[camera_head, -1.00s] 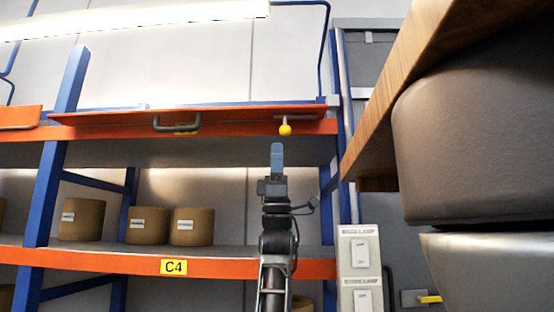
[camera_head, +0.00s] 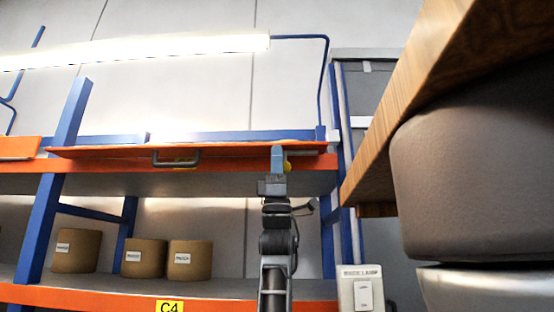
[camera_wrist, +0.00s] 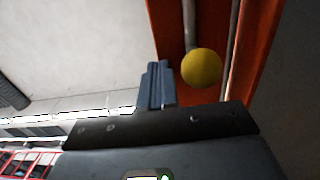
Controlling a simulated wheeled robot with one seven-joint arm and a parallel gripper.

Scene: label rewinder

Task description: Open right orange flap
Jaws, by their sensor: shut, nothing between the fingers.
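The right orange flap (camera_head: 110,152) lies along the upper shelf of the rack, tilted close to flat, with a grey handle (camera_head: 176,160) on its front. A yellow ball knob (camera_head: 288,167) sits near its right end, partly hidden behind my gripper. In the wrist view the yellow knob (camera_wrist: 201,68) is just right of my fingers, with orange metal behind it. My gripper (camera_head: 277,152) is shut and empty, fingers pointing up in front of the flap's right part. It also shows in the wrist view (camera_wrist: 158,75). I cannot tell whether it touches the knob or flap.
Several brown rolls (camera_head: 190,260) stand on the lower shelf, above the C4 label (camera_head: 170,306). A blue rack post (camera_head: 335,200) and a switch box (camera_head: 362,292) are to the right. A wooden board (camera_head: 410,100) and a large grey rounded body (camera_head: 460,180) fill the right side.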

